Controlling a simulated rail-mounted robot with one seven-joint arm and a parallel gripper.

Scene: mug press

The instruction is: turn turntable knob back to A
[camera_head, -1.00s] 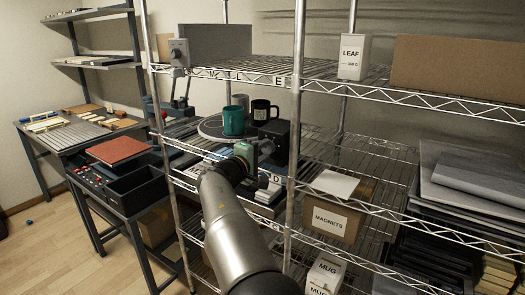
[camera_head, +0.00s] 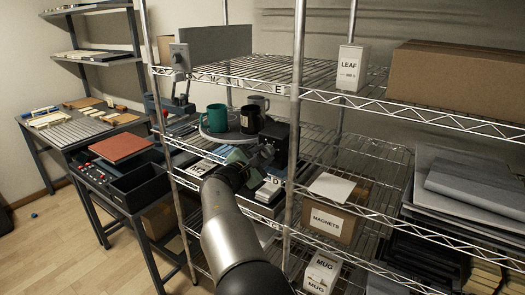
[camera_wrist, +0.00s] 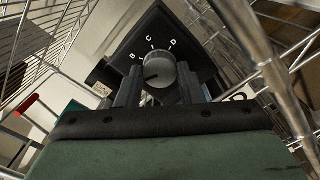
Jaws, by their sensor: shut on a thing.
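The grey round knob (camera_wrist: 159,70) sits on a dark panel (camera_wrist: 118,50) marked B, C and D. No A is readable; my left finger covers part of the panel there. The knob's dark mark seems to point to the lower left, below B. My gripper (camera_wrist: 159,90) is shut on the knob, one finger on each side. In the head view my gripper (camera_head: 264,156) is at the dark control box (camera_head: 281,134), and the knob is hidden.
A shelf post (camera_head: 294,110) stands close to the right of my gripper. The upper shelf (camera_head: 235,78) runs above the mugs. A MAGNETS box (camera_head: 331,222) is at right, and a table with a red-brown plate (camera_head: 121,148) is at left.

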